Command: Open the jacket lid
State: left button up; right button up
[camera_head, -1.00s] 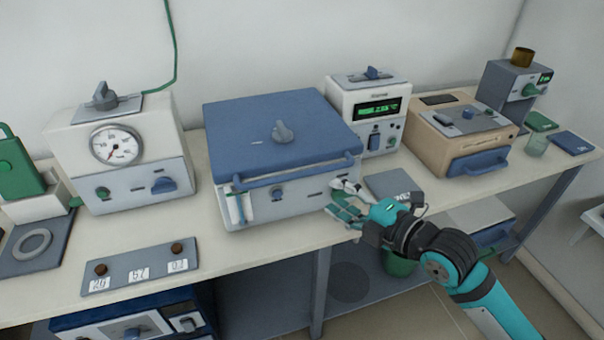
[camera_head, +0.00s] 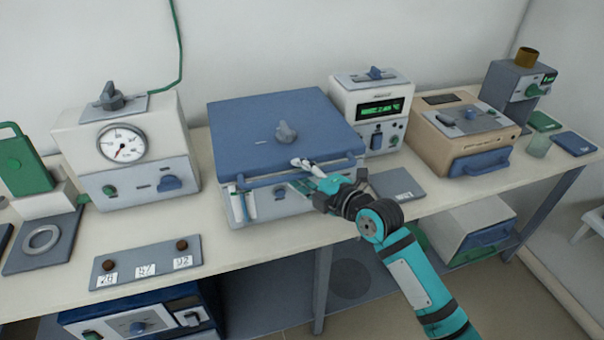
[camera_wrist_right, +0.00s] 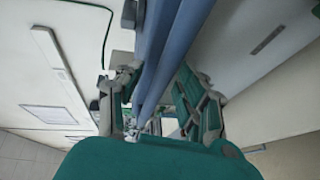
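The jacket lid (camera_head: 250,130) is a flat blue slab, closed on top of a grey-white box (camera_head: 285,203) in the middle of the bench. A grey knob (camera_head: 285,132) stands on the lid. A blue bar handle (camera_head: 262,180) runs along the lid's front edge. My right gripper (camera_head: 305,174) is at the right half of this bar, with one finger above it and the other below. In the right wrist view the blue bar (camera_wrist_right: 167,75) passes between the spread fingers (camera_wrist_right: 157,105), with gaps beside it. My left gripper is not in view.
A gauge unit (camera_head: 125,150) stands left of the box. A unit with a green display (camera_head: 372,110) and a beige box (camera_head: 460,135) stand to the right. A grey plate with several labels (camera_head: 146,262) lies at the front left. The wall is behind.

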grip_shut()
dwell(0.3)
